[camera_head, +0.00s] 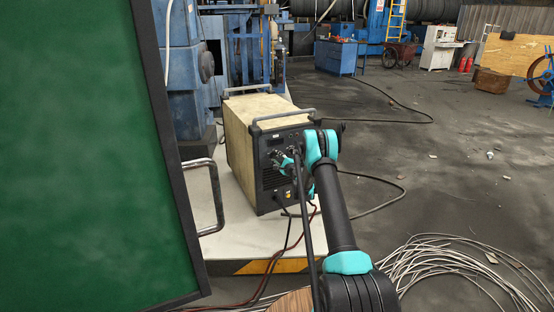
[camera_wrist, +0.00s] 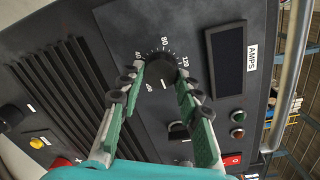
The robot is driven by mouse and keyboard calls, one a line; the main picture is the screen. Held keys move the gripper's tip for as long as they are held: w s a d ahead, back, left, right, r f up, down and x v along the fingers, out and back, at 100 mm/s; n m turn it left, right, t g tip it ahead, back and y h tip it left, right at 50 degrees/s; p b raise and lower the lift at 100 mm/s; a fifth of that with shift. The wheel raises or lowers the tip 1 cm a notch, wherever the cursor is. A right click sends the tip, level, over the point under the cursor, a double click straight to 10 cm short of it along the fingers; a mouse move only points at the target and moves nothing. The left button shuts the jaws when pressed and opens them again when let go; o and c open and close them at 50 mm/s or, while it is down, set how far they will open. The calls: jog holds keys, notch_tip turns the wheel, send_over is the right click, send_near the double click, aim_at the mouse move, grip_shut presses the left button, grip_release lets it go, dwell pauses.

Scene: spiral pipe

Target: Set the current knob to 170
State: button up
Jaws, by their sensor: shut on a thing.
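The current knob (camera_wrist: 161,71) is a round black dial on the welding machine's dark front panel. Printed scale numbers, including 80 and 120, ring it in the wrist view. A small white mark shows on its face; its exact setting is too small to read. My gripper (camera_wrist: 160,77) has its two green-padded fingers on either side of the knob, shut on it. A dark display (camera_wrist: 228,60) beside the AMPS label (camera_wrist: 252,59) shows no readable number. In the head view, the welding machine (camera_head: 245,138) stands on a pale platform, and my arm partly hides its front panel.
A second knob (camera_wrist: 178,131), indicator lights (camera_wrist: 237,124) and a red switch (camera_wrist: 231,160) sit near my fingers. A green board (camera_head: 80,150) fills the left of the head view. Cables (camera_head: 375,205) and coiled wire (camera_head: 450,270) lie on the floor.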

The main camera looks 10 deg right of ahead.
jog(key=o, duration=1.2)
jog(key=shift+c, duration=0.2)
jog(key=v, duration=1.2)
jog(key=shift+d, duration=0.1)
jog(key=shift+r, duration=0.15)
